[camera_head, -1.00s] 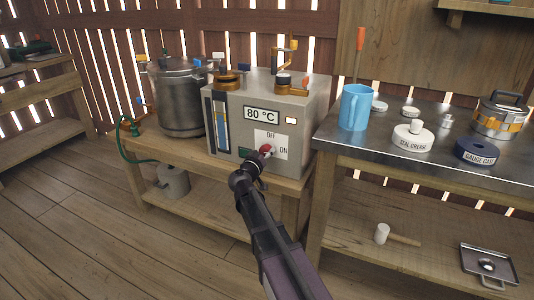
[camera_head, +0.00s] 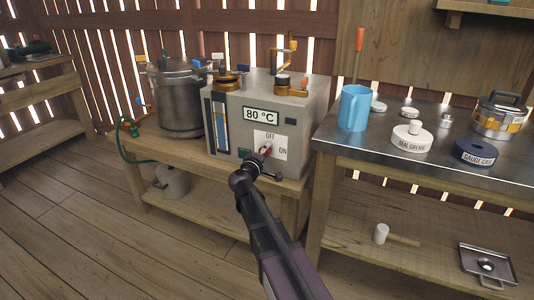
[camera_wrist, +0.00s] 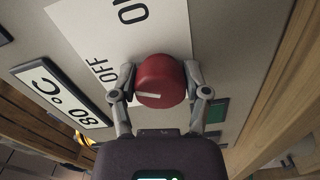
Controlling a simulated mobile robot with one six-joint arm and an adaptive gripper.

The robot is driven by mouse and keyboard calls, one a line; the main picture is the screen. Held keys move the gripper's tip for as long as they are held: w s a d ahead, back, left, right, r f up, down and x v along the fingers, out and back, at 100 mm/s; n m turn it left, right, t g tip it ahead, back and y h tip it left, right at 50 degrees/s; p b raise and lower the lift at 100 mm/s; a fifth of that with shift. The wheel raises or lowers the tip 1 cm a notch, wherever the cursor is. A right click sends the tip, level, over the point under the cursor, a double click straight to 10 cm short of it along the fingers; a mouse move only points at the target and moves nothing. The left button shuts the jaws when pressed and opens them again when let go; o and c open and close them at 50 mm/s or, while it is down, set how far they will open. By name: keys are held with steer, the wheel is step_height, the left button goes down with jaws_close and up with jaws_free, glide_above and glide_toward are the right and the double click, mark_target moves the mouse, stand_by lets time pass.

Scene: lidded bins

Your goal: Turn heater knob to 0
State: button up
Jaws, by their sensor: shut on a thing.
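The heater is a grey box (camera_head: 228,122) with an 80 °C display (camera_head: 262,114) and a white OFF/ON plate (camera_head: 279,142) on its front. The red knob (camera_head: 265,149) sits on this plate. My gripper (camera_head: 261,156) is at the knob, with one finger on each side of it. In the wrist view the red knob (camera_wrist: 163,72) is between the fingers of my gripper (camera_wrist: 158,88). The white mark on the knob points left, roughly toward the OFF side. The exact angle is hard to tell.
A metal pot (camera_head: 176,98) stands left of the heater on the wooden bench (camera_head: 165,149). A metal-topped table (camera_head: 365,141) on the right holds a blue mug (camera_head: 354,109) and several lidded items. The wooden floor (camera_head: 110,240) at the left front is clear.

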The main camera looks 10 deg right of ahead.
steer(key=n, duration=0.5)
steer(key=shift+s, duration=0.2)
stand_by(0.4)
steer(key=o, duration=1)
steer(key=shift+o, duration=0.7)
steer(key=shift+w+r, duration=0.1)
steer(key=shift+a, duration=0.1)
steer(key=v, duration=1.2)
